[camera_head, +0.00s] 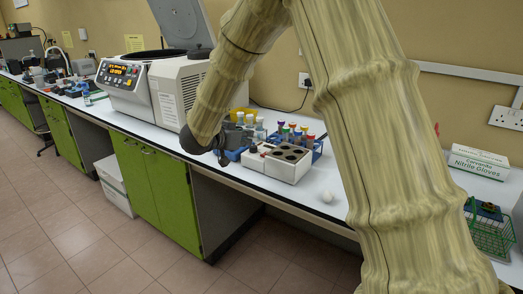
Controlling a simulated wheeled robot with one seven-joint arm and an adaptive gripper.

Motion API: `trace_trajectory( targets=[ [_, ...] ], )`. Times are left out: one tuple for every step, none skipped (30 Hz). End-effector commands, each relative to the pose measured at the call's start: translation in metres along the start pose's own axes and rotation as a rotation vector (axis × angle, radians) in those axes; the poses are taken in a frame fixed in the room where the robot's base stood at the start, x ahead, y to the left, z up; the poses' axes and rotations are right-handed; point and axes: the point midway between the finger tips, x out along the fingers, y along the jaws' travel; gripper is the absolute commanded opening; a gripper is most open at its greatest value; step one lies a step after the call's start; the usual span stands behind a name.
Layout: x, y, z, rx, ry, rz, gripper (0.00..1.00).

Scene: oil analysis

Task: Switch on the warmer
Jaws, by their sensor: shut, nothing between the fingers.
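The warmer (287,172) appears to be the white block with several dark round wells on top, standing on the white bench near its front edge. My gripper (222,159) is dark and small in view, shut and empty, just left of the warmer's left end.
Racks with colour-capped tubes (293,127) stand behind the warmer. A large centrifuge (165,82) with its lid raised is to the left. A small white round object (327,197) lies to the right. A glove box (478,161) and green wire basket (489,230) are far right.

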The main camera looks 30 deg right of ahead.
Motion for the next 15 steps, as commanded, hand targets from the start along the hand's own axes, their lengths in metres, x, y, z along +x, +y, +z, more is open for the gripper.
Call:
trace_trajectory(
  targets=[
    [0.0, 0.0, -0.001, 0.003, -0.001, 0.003, 0.0],
    [0.0, 0.0, -0.001, 0.003, -0.001, 0.004, 0.0],
    [0.0, 0.0, -0.002, 0.003, -0.001, 0.004, 0.0],
    [0.0, 0.0, -0.001, 0.003, -0.001, 0.004, 0.0],
    [0.0, 0.0, -0.001, 0.002, -0.001, 0.003, 0.0],
    [0.0, 0.0, -0.001, 0.002, -0.001, 0.003, 0.0],
    [0.0, 0.0, -0.001, 0.002, -0.001, 0.003, 0.0],
    [0.0, 0.0, -0.001, 0.002, -0.001, 0.003, 0.0],
    [0.0, 0.0, -0.001, 0.002, -0.001, 0.003, 0.0],
    [0.0, 0.0, -0.001, 0.002, -0.001, 0.003, 0.0],
    [0.001, 0.0, -0.001, 0.002, -0.001, 0.003, 0.0],
    [0.002, 0.0, -0.001, 0.002, -0.001, 0.003, 0.0],
    [0.004, 0.0, -0.001, 0.002, -0.001, 0.003, 0.0],
    [0.006, 0.0, -0.001, 0.002, -0.001, 0.003, 0.0],
    [0.01, 0.001, -0.001, 0.002, -0.001, 0.003, 0.0]
  ],
)
